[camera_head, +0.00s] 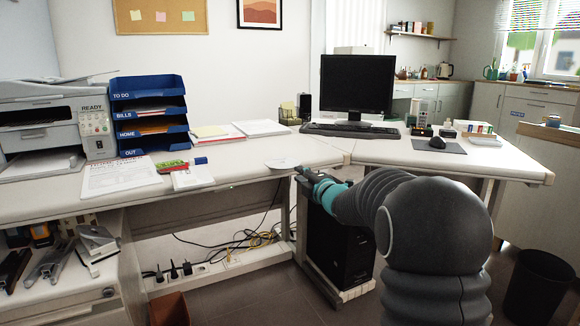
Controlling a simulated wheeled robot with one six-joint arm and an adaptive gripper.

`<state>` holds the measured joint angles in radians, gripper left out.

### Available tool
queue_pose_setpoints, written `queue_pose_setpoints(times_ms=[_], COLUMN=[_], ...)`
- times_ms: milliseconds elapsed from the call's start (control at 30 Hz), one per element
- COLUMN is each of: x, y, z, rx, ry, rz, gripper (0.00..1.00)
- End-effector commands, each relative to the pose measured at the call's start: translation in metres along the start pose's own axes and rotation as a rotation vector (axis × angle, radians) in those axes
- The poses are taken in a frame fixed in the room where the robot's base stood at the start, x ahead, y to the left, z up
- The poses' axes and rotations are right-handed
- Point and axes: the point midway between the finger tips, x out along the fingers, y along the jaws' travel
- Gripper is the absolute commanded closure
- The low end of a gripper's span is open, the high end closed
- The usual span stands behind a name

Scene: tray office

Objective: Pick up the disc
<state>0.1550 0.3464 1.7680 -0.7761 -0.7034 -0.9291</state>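A pale, flat round disc (281,163) lies on the white desk (225,176), near its front edge and left of the corner where the desk turns. My gripper (302,172) is just right of the disc and close to the desk's front edge. It is small and dark in this view, and its fingers are partly hidden by the wrist. I cannot tell whether the fingers are open or shut, or whether they touch the disc. The disc appears to lie flat on the desk.
Papers (118,176) and a blue letter tray (150,112) stand left of the disc, beside a printer (45,125). A monitor (357,88) and keyboard (350,130) are behind right. A computer tower (341,245) stands below. The desk around the disc is clear.

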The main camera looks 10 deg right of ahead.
Motion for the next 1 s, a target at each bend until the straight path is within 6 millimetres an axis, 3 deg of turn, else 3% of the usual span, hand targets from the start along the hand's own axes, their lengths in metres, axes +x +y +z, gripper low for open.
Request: queue_pose_setpoints(times_ms=[300, 500, 967, 1000], x=[0.041, 0.058, 0.064, 0.064], y=[-0.001, -0.001, 0.000, 0.000], z=[0.000, 0.000, 0.000, 0.000], rx=[0.001, 0.001, 0.001, 0.001], ry=[0.000, 0.000, -0.001, -0.001], rz=[-0.001, -0.001, -0.001, -0.001], gripper=[0.80, 0.80, 0.80, 0.85])
